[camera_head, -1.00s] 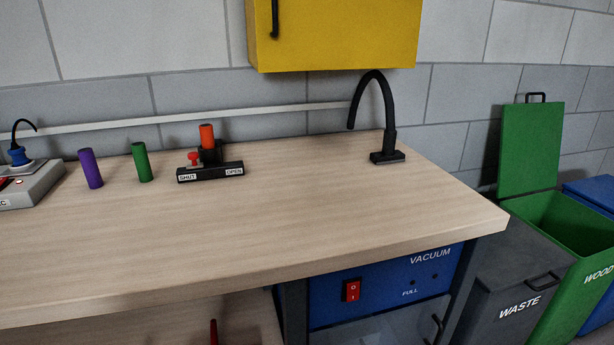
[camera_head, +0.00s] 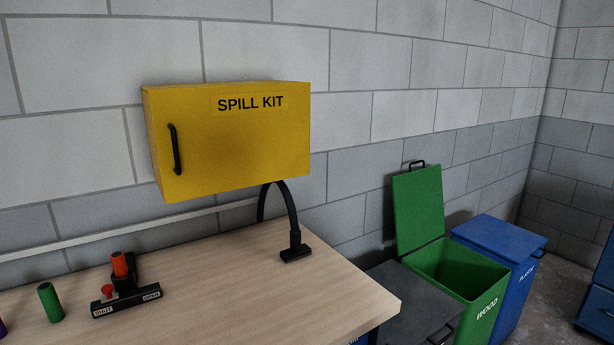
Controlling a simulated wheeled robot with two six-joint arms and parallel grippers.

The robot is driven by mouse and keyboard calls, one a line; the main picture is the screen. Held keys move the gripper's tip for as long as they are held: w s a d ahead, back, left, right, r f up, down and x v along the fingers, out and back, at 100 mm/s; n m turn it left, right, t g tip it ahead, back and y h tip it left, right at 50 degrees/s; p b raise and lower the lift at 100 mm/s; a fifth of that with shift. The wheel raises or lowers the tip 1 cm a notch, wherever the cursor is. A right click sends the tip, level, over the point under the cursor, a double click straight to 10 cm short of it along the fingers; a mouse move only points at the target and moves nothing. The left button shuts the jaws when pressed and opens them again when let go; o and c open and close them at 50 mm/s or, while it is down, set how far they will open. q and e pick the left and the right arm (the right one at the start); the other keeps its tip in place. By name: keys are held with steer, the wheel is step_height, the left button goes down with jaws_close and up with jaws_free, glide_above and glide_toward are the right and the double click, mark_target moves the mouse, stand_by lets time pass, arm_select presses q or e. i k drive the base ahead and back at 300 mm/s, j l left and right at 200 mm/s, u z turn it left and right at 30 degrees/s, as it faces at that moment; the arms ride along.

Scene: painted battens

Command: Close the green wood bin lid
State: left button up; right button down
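The green wood bin (camera_head: 482,300) stands on the floor right of the workbench, with "WOOD" on its front. Its green lid (camera_head: 418,212) is open, standing upright at the back of the bin near the wall. A black handle (camera_head: 416,163) sits on the lid's top edge. The bin's inside shows from above and looks empty as far as I can see. Neither of my grippers is in view.
The dark grey waste bin (camera_head: 408,300) stands between the workbench (camera_head: 240,290) and the wood bin. A blue plastic bin (camera_head: 500,236) with its lid shut stands to the right. A yellow spill kit cabinet (camera_head: 235,145) hangs on the wall. Bare floor (camera_head: 550,290) shows at the right.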

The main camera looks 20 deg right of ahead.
mark_target(417, 200)
steer(key=l+u, duration=0.15)
steer(key=u, duration=0.2)
steer(key=l+u, duration=0.15)
steer(key=u, duration=0.15)
steer(key=l+u, duration=0.2)
steer(key=l, duration=0.35)
steer(key=l+u, duration=0.15)
steer(key=l, duration=0.45)
steer(key=k+l+u, duration=0.2)
steer(key=l, duration=0.35)
steer(key=l+u, duration=0.2)
steer(key=l, duration=0.35)
steer(key=k, duration=0.05)
